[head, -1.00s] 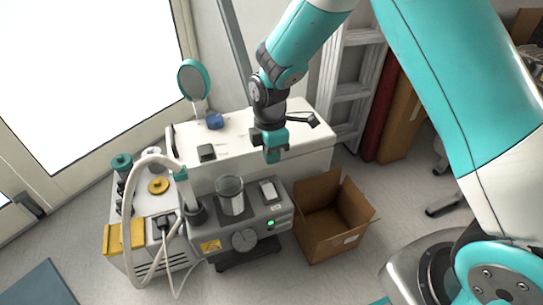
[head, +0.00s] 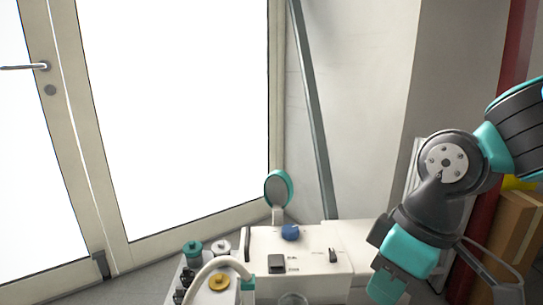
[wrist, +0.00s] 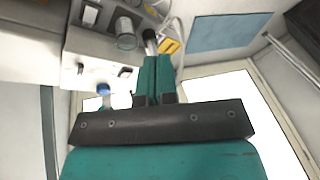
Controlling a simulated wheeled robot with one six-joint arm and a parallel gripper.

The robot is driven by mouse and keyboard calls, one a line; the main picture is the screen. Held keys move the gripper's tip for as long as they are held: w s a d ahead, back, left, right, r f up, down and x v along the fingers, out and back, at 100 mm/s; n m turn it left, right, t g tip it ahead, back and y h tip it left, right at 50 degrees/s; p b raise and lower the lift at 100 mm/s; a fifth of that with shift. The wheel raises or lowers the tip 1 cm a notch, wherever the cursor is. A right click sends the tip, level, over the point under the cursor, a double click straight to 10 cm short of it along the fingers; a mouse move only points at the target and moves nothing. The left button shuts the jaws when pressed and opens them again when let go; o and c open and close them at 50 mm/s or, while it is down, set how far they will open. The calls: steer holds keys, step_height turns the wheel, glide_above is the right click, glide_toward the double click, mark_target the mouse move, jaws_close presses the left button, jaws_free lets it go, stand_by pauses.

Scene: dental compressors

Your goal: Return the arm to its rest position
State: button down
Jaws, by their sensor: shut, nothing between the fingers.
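My gripper (head: 387,284) is at the lower right of the head view, in front of the right end of the white compressor cabinet (head: 345,240). It holds nothing. In the wrist view, the teal fingers of my gripper (wrist: 155,62) lie together with no object between them. The arm comes in from the right edge of the head view and bends down at a dark joint.
A round teal mirror (head: 279,188), a blue knob (head: 290,232) and a small black box (head: 277,263) are on the cabinet. A white hose (head: 222,263) curves at the bottom. A cardboard box (head: 518,225) stands at the right. A glass door fills the left.

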steer(key=s+r+m, duration=0.2)
steer(key=s+m, duration=0.1)
steer(key=s, duration=0.4)
step_height(320, 180, up, 30)
steer(key=p, duration=2.9)
steer(key=shift+y+p, duration=0.35)
steer(key=shift+y, duration=0.05)
